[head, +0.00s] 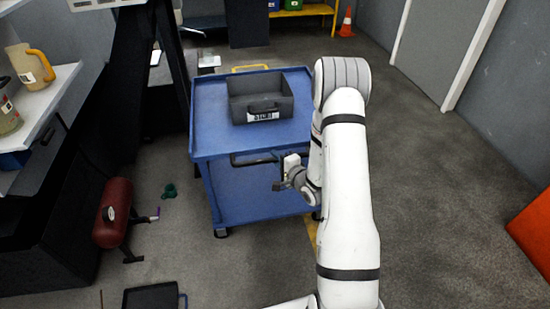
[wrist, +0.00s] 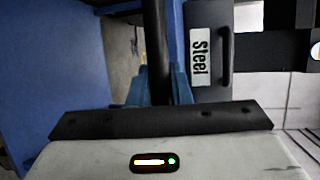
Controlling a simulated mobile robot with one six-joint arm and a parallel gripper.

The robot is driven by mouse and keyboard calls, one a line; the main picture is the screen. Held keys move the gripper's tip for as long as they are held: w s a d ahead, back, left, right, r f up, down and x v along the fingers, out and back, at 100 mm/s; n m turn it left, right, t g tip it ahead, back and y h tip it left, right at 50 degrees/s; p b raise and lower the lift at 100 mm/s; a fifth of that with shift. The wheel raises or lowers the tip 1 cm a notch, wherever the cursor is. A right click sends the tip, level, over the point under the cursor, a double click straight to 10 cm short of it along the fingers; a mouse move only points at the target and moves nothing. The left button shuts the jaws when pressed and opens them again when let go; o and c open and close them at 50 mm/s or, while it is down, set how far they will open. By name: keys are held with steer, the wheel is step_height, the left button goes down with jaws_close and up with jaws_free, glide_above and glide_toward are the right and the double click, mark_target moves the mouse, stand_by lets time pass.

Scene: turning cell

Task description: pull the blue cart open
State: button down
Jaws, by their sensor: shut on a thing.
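The blue cart (head: 212,130) stands in the middle of the head view, with a top tray and a lower shelf. A dark handle bar (head: 250,161) runs along its near side. My gripper (head: 284,170) is at the right part of this bar, and my arm hides the cart's right side. In the wrist view, the dark bar (wrist: 154,40) runs down between the fingers of my gripper (wrist: 158,92), which is shut on it. Blue cart panel (wrist: 50,70) fills the left of that view.
A grey bin (head: 262,100) labelled Steel sits on the cart's top. A red tank (head: 113,212) and a dark tray (head: 150,297) are on the floor at left. An orange cone (head: 346,22) stands at the back. Floor on the right is mostly clear, with an orange object (head: 533,232) at the edge.

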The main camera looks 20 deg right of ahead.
steer(key=shift+s+a+f, duration=0.1)
steer(key=shift+a, duration=0.25)
steer(key=c, duration=1.3)
jaws_free()
steer(key=shift+s+d, duration=0.15)
steer(key=shift+s, duration=0.05)
steer(key=p+v, duration=0.1)
steer(key=v, duration=0.6)
steer(key=shift+s, duration=0.15)
